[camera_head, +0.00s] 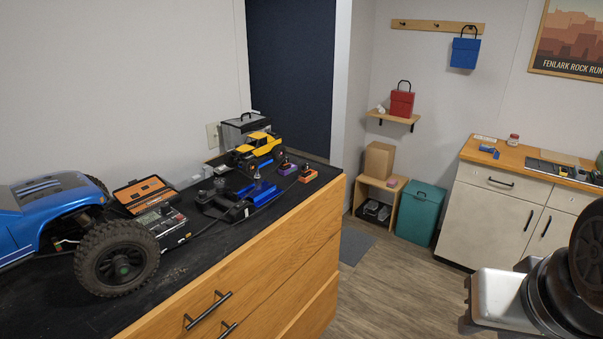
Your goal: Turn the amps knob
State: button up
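A dark box-shaped device (160,223) with a small screen and controls, which looks like a charger, sits on the black worktop behind the blue crawler's wheel. Its front is partly hidden by that wheel. An amps knob is too small to pick out on it from here. My gripper is not in view. Silver and black parts at the lower right look like my own arm, well apart from the device.
A large blue crawler (45,205) with a big black tyre (117,258) stands at the worktop's left. An orange and black case (146,193), a yellow crawler (257,146) and a blue-black tool (236,204) are nearby. Open floor (385,285) lies right of the drawers.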

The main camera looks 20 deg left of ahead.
aim_at(165, 206)
jog(key=u, duration=1.85)
